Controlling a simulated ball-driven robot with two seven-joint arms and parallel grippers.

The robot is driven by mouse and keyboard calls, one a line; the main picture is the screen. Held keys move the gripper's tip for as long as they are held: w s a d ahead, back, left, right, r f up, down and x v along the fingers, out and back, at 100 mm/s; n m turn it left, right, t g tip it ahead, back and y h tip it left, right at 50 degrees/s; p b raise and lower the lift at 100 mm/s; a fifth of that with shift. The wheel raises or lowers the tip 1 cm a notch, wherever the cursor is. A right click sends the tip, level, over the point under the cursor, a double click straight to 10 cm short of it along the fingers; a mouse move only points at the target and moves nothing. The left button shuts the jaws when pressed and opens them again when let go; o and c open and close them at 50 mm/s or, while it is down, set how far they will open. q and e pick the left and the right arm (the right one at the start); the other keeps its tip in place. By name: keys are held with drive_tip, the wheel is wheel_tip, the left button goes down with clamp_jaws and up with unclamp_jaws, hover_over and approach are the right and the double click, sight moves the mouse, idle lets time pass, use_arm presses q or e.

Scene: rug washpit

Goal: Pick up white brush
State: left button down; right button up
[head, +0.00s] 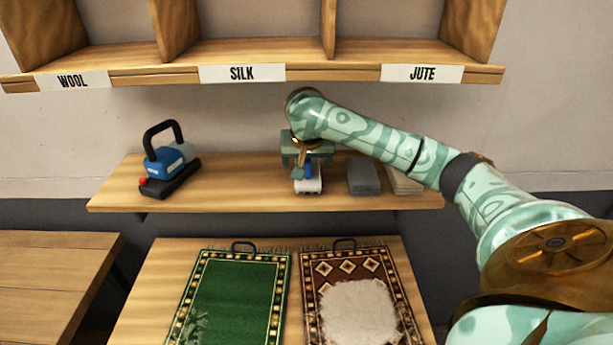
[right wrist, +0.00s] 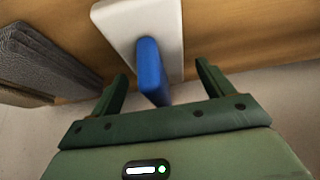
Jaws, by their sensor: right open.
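The white brush (head: 309,187) sits on the wooden shelf, with a blue handle on top. In the right wrist view its white body (right wrist: 112,17) lies flat on the wood and its blue handle (right wrist: 150,68) points toward my gripper. My right gripper (head: 304,172) is just over the brush and partly hides it. In the right wrist view the jaws (right wrist: 163,82) are open, one finger on each side of the blue handle, with gaps on both sides. My left gripper is not in view.
Grey blocks (head: 363,176) stand on the shelf (head: 235,190) just right of the brush. A blue machine (head: 168,165) stands at its left end. Labelled cubbies (head: 250,50) hang above. Below lie a green rug (head: 235,300) and a brown rug with a pale patch (head: 358,310).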

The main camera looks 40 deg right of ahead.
drive_tip(key=shift+s, duration=0.1)
drive_tip(key=c, duration=1.2)
drive_tip(key=shift+r, duration=0.1)
drive_tip(key=shift+c, duration=0.2)
drive_tip(key=shift+r, duration=0.25)
drive_tip(key=shift+s+a+r+p, duration=0.25)
drive_tip(key=shift+r+p, duration=0.35)
drive_tip(key=shift+p, duration=0.15)
drive_tip(key=s+a+p, duration=0.6)
drive_tip(key=s+a, duration=0.5)
drive_tip(key=s, duration=0.2)
drive_tip(key=shift+f, duration=0.15)
drive_tip(key=shift+s, duration=0.1)
